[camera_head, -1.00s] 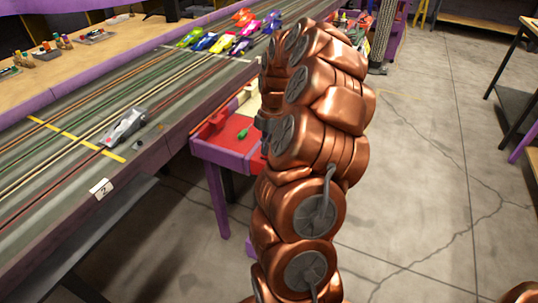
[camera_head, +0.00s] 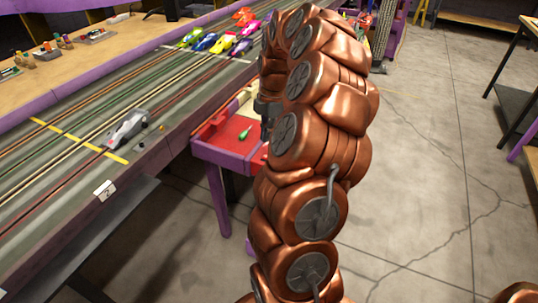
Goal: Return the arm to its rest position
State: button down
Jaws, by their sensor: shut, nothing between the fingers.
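My copper-coloured arm rises through the middle of the view, folded and curving over at the top. My gripper (camera_head: 266,120) is the dark piece at the arm's left side, pointing down near the red tray. It is small and partly covered by the arm, and I see nothing held in it. It is shut. It hangs clear of the slot track (camera_head: 60,170), to the track's right.
A red tray (camera_head: 215,160) on a purple stand holds a green-handled tool (camera_head: 244,132). A grey car (camera_head: 128,130) sits on the track by a yellow line. Several coloured cars (camera_head: 205,42) stand farther back. Open concrete floor (camera_head: 430,180) lies to the right.

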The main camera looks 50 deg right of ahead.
jog(key=shift+r, duration=0.4)
jog(key=s+a+r+m+g, duration=0.1)
jog(key=s+a+r+m, duration=0.1)
jog(key=a, duration=0.9)
jog(key=s+a+r+m, duration=0.3)
jog(key=a, duration=0.8)
jog(key=s+a+f+m+g+h, duration=0.1)
jog(key=s+a+m, duration=0.25)
jog(key=s, duration=0.35)
jog(key=s+a+f+m, duration=0.1)
jog(key=s+a+m, duration=0.25)
jog(key=s, duration=0.25)
jog(key=s+a+f+m+g+h, duration=0.1)
jog(key=s+a+f+m, duration=0.2)
jog(key=s, duration=0.4)
jog(key=s+p+v, duration=0.2)
jog(key=p+v, duration=1.2)
jog(key=v, duration=0.3)
jog(key=shift+s+a+r+t+p, duration=0.2)
jog(key=shift+s+r+t+p, duration=0.1)
jog(key=shift+t+p, duration=0.1)
